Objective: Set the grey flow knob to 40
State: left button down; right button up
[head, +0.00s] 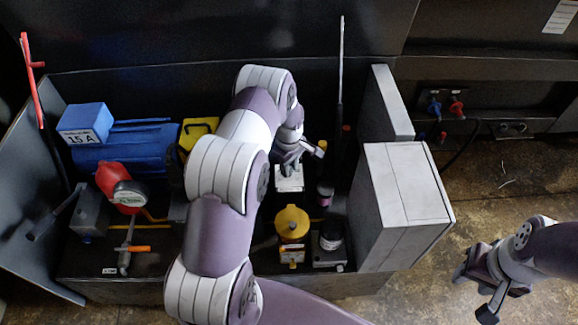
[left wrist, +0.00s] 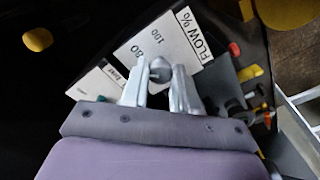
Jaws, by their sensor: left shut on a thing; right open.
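The grey flow knob (left wrist: 160,68) shows in the left wrist view between the two fingers of my left gripper (left wrist: 160,82). The gripper is shut on it. The knob sits in front of a white plate marked FLOW % (left wrist: 178,42), where the marks 80 and 100 can be read. The rest of the scale and the knob's pointer are hidden, so I cannot tell its setting. In the head view my left gripper (head: 288,165) is over the white plate (head: 289,182). My right gripper (head: 474,285) is open and empty at the lower right.
A yellow round-topped part (head: 291,222) and a dark knob-like part (head: 331,236) stand in front of the plate. A grey box (head: 405,205) stands to the right. Floor around my right gripper is clear.

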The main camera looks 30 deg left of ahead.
pick_arm(q)
jog(key=n, duration=0.4)
jog(key=shift+n, duration=0.3)
jog(key=n, duration=0.5)
jog(key=shift+w+n+b, duration=0.1)
jog(key=shift+n+b, duration=0.2)
jog(key=shift+b, duration=0.05)
jog(key=n, duration=0.4)
jog(key=shift+r, duration=0.1)
jog(key=shift+n, duration=2.5)
jog(key=c, duration=0.8)
grip_release()
jog(key=shift+c, duration=0.2)
notch_tip(320, 180, up, 13)
